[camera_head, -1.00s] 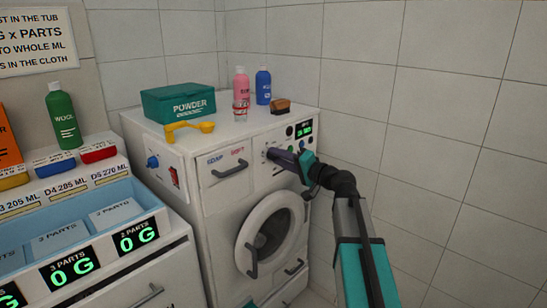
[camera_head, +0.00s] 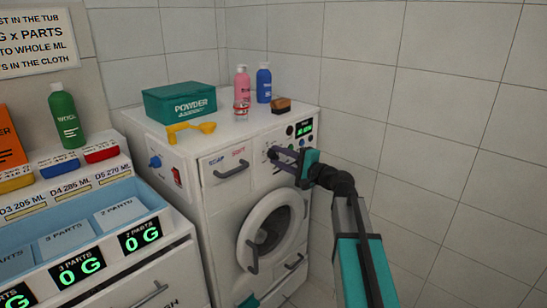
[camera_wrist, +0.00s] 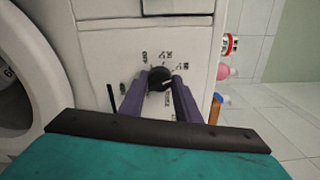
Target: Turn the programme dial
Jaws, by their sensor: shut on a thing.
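The programme dial (camera_wrist: 160,78) is a small dark round knob on the white front panel of the washing machine (camera_head: 222,222). In the wrist view, printed marks ring it. My gripper (camera_wrist: 159,95) has its two purple fingers on either side of the dial, shut on it. In the head view, my gripper (camera_head: 280,152) reaches the upper front panel from the right, and its fingers mostly hide the dial. A small green-lit display (camera_head: 304,129) is above and right of the dial; its text is too small to read.
On the machine top stand a green powder box (camera_head: 181,102), a yellow scoop (camera_head: 191,131), a pink bottle (camera_head: 242,84), a blue bottle (camera_head: 264,83) and a brown block (camera_head: 281,105). A drawer handle (camera_head: 231,169) is left of the dial. The tiled wall is close on the right.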

